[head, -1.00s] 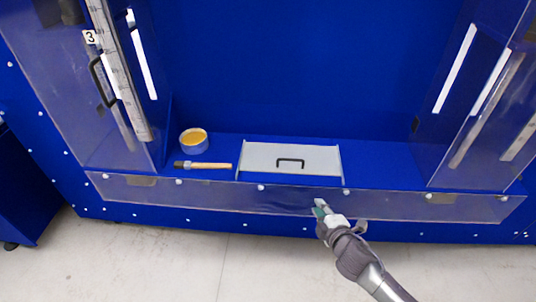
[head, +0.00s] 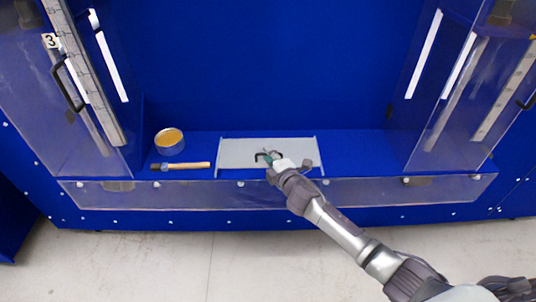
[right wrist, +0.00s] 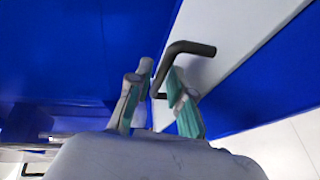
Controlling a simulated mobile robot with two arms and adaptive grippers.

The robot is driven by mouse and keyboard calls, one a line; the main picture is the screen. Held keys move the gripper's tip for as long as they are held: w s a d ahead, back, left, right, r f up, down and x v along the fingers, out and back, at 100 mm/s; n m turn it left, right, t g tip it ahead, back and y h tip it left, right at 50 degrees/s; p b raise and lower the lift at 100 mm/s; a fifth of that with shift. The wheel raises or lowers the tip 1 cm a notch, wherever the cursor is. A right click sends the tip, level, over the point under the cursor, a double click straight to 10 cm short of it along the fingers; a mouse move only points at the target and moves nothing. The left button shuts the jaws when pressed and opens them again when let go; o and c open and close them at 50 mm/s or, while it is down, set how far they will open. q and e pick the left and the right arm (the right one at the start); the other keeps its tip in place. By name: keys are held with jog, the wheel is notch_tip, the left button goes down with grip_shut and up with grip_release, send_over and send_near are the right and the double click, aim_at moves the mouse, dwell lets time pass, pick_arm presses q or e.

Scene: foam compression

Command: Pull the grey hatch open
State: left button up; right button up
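The grey hatch (head: 236,150) is a flat light panel on the blue ledge, with a dark handle (head: 258,156) in its middle. The handle shows larger in the right wrist view as a bent black bar (right wrist: 190,48). My right gripper (head: 270,158) is over the hatch at the handle and partly hides it. In the right wrist view its fingers (right wrist: 158,82) stand apart, with part of the handle showing between the tips. Whether they touch it I cannot tell. The hatch appears closed. My left gripper is out of view.
A low clear panel (head: 130,193) runs along the ledge's front. Clear doors (head: 85,80) flank the ledge. The blue back is bare.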

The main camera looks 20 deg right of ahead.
jog(key=shift+w+f, duration=0.1)
jog(key=shift+w, duration=0.45)
grip_shut()
